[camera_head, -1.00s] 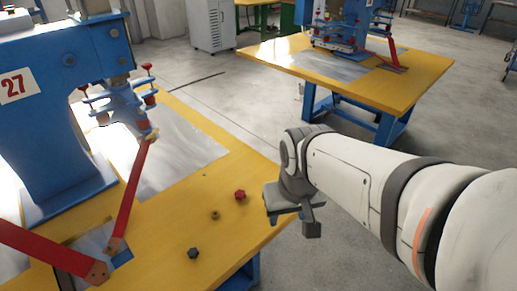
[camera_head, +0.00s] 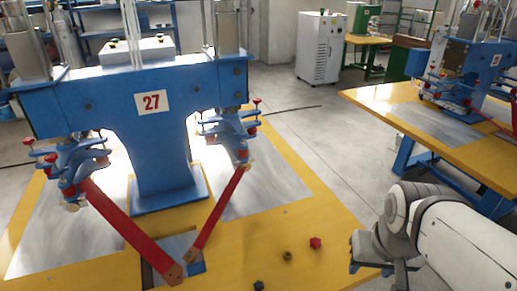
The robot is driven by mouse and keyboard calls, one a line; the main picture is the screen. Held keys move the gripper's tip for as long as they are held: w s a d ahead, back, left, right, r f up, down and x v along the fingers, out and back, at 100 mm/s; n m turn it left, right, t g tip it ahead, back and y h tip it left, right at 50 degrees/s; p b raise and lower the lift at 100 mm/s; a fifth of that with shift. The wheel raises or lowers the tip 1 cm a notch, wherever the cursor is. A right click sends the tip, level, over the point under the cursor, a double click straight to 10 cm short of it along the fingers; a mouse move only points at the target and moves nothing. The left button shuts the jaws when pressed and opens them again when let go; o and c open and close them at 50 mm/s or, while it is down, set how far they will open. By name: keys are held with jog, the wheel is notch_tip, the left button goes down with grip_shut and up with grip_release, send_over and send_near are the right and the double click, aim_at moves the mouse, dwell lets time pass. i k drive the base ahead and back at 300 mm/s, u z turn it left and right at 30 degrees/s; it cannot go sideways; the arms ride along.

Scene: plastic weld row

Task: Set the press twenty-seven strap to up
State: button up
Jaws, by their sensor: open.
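The blue press (camera_head: 150,110) stands on a yellow table, with a white plate reading 27 (camera_head: 151,102) on its beam. A wide red strap (camera_head: 125,228) slants from its left head down to the right. A narrower red strap (camera_head: 218,212) slants from its right head down to the left. My gripper (camera_head: 378,268) is open and empty beyond the table's right edge, apart from both straps. Its fingertips are only partly visible.
A red knob (camera_head: 315,243) and two dark knobs (camera_head: 287,256) lie on the table's right front part. A second yellow table (camera_head: 440,145) with another blue press stands at the right. A white cabinet (camera_head: 321,48) stands behind. Grey floor is clear between the tables.

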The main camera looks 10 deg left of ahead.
aim_at(202, 238)
jog(key=z, duration=0.1)
jog(key=k, duration=0.95)
jog(key=u, duration=0.65)
jog(key=i, duration=1.15)
